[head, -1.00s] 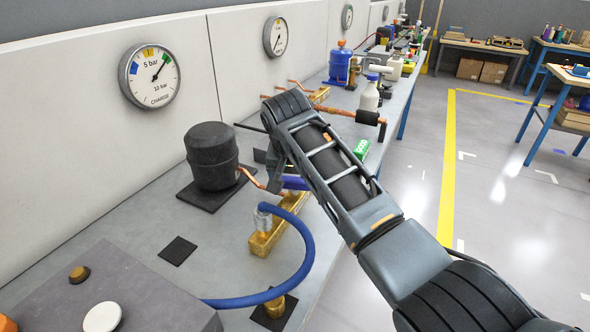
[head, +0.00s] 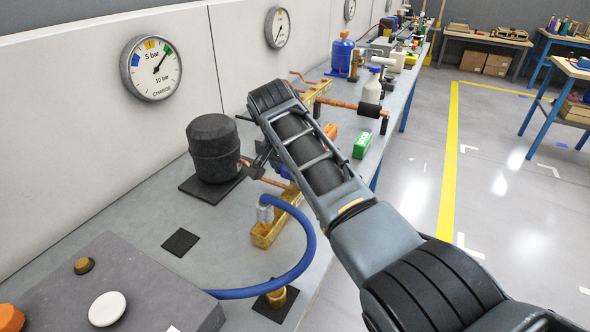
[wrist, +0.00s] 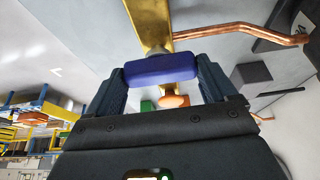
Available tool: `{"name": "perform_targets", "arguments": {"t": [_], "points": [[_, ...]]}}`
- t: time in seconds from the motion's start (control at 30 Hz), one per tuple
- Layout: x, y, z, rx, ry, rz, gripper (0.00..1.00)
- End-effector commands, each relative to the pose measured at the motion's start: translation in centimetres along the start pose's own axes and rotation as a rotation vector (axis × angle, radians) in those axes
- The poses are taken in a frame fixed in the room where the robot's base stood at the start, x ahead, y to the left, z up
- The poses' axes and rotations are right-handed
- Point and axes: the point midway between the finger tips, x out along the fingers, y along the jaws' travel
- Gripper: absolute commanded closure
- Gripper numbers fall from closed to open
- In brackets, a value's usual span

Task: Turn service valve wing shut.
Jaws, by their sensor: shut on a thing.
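The service valve wing is a dark blue bar (wrist: 162,68) in the wrist view. It spans the space between the two fingers of my gripper (wrist: 162,78), which is shut on it. The wing sits at the end of a brass valve body (wrist: 150,22). In the head view my arm hides most of the wing, and only a bit of blue shows by the brass block (head: 268,234). My gripper (head: 262,165) there is dark and partly hidden behind the arm. A blue hose (head: 305,250) runs from the silver fitting on the block.
A black compressor (head: 213,150) stands left of my gripper, with copper pipe near it. A charge gauge (head: 151,68) hangs on the wall. The floor to the right is clear.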

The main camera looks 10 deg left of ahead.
Motion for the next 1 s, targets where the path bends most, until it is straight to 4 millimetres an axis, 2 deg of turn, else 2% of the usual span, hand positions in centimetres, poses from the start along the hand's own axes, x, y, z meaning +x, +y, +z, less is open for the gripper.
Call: {"name": "perform_targets", "arguments": {"t": [0.13, 0.17, 0.3, 0.53, 0.63, 1.0], "points": [[-0.1, 0.0, -0.1, 0.004, 0.001, -0.001, 0.45], [-0.1, 0.0, -0.1, 0.004, 0.001, -0.001, 0.12], [0.0, 0.0, -0.1, 0.003, 0.001, -0.001, 0.0], [-0.1, 0.0, 0.0, 0.002, 0.001, -0.002, 0.0], [-0.8, -0.1, -0.1, 0.001, 0.002, -0.004, 0.0], [-6.4, -0.1, 0.0, 0.002, 0.002, -0.004, 0.0]]}}
